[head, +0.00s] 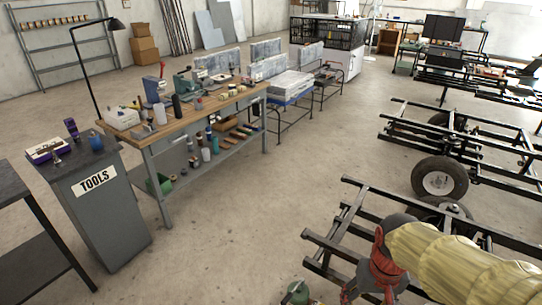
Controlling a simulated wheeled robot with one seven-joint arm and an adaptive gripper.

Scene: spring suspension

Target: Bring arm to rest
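My arm reaches in from the lower right, wrapped in a pale yellow sleeve, with a dark grey and red wrist. My gripper (368,294) points down at the bottom edge of the head view, beside and over the near black metal frame. Red parts of it show, but its fingertips are cut off by the picture's edge. I cannot tell whether it is open or shut, or whether it holds anything.
A black trailer-like frame (345,213) lies under and beside my arm. A wheeled frame (440,178) stands behind it. A green item (296,293) is at the bottom edge. A wooden workbench (178,128) and grey TOOLS cabinet (98,215) stand left. The middle floor is clear.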

